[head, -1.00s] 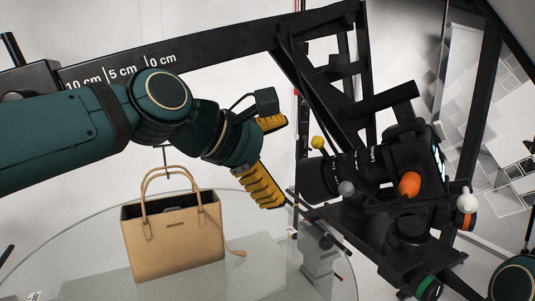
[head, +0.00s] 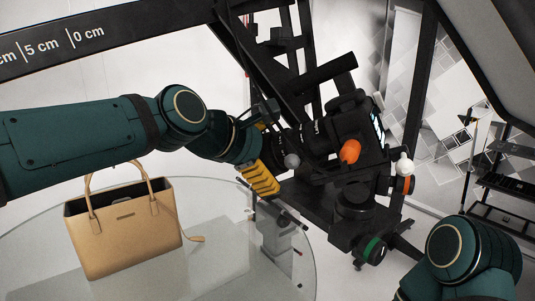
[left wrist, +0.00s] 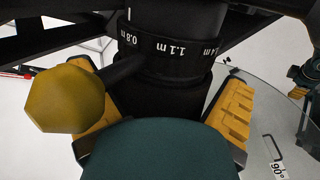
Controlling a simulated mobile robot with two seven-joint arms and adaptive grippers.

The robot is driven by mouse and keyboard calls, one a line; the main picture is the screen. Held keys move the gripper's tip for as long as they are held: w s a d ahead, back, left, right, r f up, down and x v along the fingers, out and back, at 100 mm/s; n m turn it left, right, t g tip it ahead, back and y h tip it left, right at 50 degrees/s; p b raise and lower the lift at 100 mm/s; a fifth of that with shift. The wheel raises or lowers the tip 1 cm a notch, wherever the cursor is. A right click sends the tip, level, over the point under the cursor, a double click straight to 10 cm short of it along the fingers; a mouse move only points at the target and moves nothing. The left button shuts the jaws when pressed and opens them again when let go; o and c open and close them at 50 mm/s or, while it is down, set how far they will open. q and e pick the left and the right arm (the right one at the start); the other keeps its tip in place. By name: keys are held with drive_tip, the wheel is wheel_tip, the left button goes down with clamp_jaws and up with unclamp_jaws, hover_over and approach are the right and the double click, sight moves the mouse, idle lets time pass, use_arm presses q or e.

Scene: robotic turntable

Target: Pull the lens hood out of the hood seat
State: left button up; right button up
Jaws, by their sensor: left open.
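The black camera (head: 350,125) sits on a dark rig, its lens pointing left. The black lens hood (head: 280,146) at the lens front is partly hidden by my left gripper (head: 268,153). In the left wrist view the dark hood (left wrist: 165,98) lies between the two yellow fingers, below a lens ring (left wrist: 175,48) with white distance marks. My left gripper (left wrist: 165,112) is open around it, with a gap at the right finger. Contact at the left finger is hidden. The hood seat cannot be made out separately. My right gripper is out of view.
A yellow knob (left wrist: 65,95) on a black stem stands close by the left finger. A grey knob (head: 292,161) and an orange knob (head: 350,151) stick out by the lens. A tan handbag (head: 125,228) stands on the glass turntable (head: 215,190). A dark beam (head: 130,32) runs above.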

use_arm(q)
drive_tip(key=c, duration=1)
drive_tip(key=shift+a+f, duration=0.1)
drive_tip(key=shift+w+a+f+b, duration=0.25)
drive_tip(key=shift+a+b, duration=0.05)
drive_tip(key=shift+a, duration=0.15)
drive_tip(key=shift+w+a+f+b, duration=0.2)
drive_tip(key=shift+w+a+b, duration=0.1)
drive_tip(key=shift+a, duration=0.2)
drive_tip(key=shift+w+a+f+b, duration=0.2)
drive_tip(key=shift+a+f+b, duration=0.1)
drive_tip(key=shift+a, duration=0.15)
